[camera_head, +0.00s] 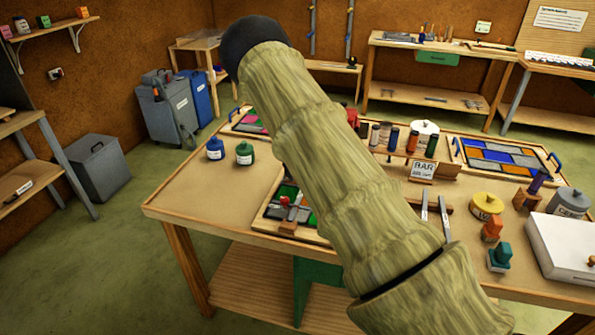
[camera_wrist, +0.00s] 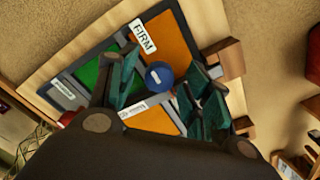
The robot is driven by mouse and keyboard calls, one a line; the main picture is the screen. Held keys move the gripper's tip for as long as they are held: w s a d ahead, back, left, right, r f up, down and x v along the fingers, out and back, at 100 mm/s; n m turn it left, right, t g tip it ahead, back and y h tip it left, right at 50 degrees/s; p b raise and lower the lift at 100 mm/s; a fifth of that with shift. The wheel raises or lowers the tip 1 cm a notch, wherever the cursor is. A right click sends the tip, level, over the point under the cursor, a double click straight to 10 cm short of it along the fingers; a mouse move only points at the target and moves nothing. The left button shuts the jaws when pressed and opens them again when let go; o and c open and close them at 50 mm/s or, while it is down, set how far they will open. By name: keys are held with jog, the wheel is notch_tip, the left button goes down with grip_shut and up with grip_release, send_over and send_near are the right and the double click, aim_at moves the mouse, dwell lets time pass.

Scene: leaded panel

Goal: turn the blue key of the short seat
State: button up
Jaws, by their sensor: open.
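In the wrist view a round blue key (camera_wrist: 159,75) with a small pale mark on top stands on the leaded panel (camera_wrist: 92,62), which has green and orange panes. My gripper (camera_wrist: 160,92) is open, with one teal finger on each side of the blue key; I cannot tell whether either touches it. A label reading FIRM (camera_wrist: 142,36) lies beyond the key; the other labels are too small to read. In the head view my sleeved arm hides the gripper, the blue key and part of the panel (camera_head: 270,214).
Wooden blocks (camera_wrist: 225,58) stand along the panel's right edge, close to my right finger. A red knob (camera_head: 284,200) stands at the panel's left. Blue and green jars (camera_head: 245,154) are behind it. Several bottles and a BAR sign (camera_head: 422,170) stand right of my arm.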

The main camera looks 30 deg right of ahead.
notch_tip(320, 180, up, 12)
dwell(0.6)
dwell(0.4)
